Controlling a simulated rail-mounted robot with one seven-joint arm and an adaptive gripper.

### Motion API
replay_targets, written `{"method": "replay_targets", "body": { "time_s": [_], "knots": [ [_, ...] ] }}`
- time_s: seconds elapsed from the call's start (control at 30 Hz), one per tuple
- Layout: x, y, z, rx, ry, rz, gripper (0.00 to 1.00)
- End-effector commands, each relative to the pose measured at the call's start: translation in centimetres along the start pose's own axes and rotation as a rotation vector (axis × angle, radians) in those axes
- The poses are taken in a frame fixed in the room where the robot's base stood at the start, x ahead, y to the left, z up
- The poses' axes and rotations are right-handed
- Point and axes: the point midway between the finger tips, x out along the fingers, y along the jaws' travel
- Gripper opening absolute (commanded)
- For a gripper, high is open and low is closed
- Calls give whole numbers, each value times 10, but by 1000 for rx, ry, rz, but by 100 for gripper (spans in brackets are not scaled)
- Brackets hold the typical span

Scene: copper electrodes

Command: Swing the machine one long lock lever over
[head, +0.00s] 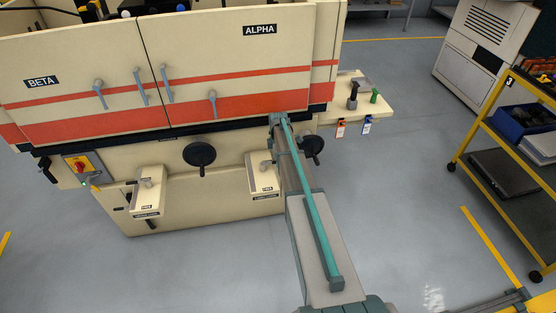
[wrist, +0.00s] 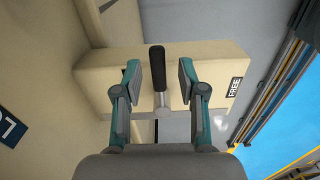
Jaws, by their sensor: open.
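A lever with a black grip (wrist: 157,65) and a grey metal stem stands out from a cream lock box (wrist: 215,62) in the wrist view. A dark label reading FREE is at the right end of the box. My gripper (wrist: 159,78) is open, with one finger on each side of the lever and a visible gap to both. In the head view the right-hand lock box (head: 262,180) is on the machine's front (head: 220,165) under the ALPHA door. My arm's end is beside it and the lever there is mostly hidden. The box's lower label is too small to read surely.
A similar lock box (head: 148,194) is further left. Black handwheels (head: 200,154) flank the right box, the right one close to my arm. A side shelf (head: 357,95) holds small tools. A yellow cart (head: 495,140) is at the right; floor between is clear.

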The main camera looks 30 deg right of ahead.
Motion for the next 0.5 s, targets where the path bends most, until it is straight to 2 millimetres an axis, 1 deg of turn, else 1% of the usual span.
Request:
{"method": "replay_targets", "body": {
  "time_s": [0.03,0.1,0.5],
  "knots": [
    [-7,0,0,0,0,0,41],
    [-14,0,0,0,0,0,41],
    [-48,0,0,0,0,0,41]
  ]
}}
